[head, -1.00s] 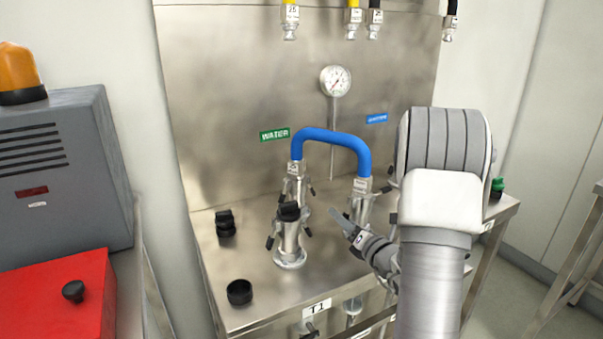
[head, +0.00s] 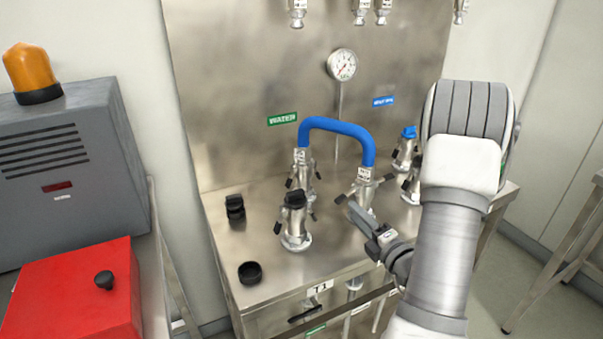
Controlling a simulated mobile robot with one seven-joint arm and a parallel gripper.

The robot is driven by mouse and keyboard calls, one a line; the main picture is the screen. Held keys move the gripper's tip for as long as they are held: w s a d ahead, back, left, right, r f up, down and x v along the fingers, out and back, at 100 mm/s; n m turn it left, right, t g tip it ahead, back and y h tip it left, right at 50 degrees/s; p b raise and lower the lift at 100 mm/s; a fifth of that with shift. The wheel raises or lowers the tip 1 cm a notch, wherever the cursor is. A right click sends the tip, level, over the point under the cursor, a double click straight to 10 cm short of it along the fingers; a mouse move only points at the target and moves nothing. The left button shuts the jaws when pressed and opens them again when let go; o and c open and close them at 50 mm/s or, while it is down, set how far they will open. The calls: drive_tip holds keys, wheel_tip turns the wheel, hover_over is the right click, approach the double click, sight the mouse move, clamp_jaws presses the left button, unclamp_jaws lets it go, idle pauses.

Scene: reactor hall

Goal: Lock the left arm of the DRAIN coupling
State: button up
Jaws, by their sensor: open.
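No label reading DRAIN is legible in this view. A blue hose (head: 338,124) arches between two metal couplings on the steel bench. The right one (head: 363,190) carries a small tag too blurred to read. Its right dark cam arm (head: 388,178) sticks outward; a dark left arm (head: 341,198) shows close to my gripper's tip. My gripper (head: 357,212) is open and empty, low in front of this coupling, pointing up and left. I cannot tell whether it touches the arm. The gripper and my arm hide part of the bench behind them.
A black-capped coupling (head: 295,222) stands front left of the hose, and the hose's left coupling (head: 301,172) behind it. A blue-capped coupling (head: 405,148) stands at the right. Loose black caps (head: 250,272) lie on the left bench. A red box (head: 75,295) is at left.

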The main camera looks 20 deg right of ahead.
drive_tip(key=s, duration=0.9)
drive_tip(key=w+a+r+n+g+y+p, duration=0.2)
drive_tip(key=a+r+n+g+y+p, duration=0.2)
drive_tip(key=a+r+n, duration=0.4)
drive_tip(key=w+a+r+n+g+y+p, duration=0.3)
drive_tip(key=a+r+n+g+y+p, duration=0.2)
drive_tip(key=n, duration=1)
drive_tip(key=shift+a+r+y+p, duration=1.2)
drive_tip(key=shift+a+r+p, duration=0.35)
drive_tip(key=shift+r, duration=0.6)
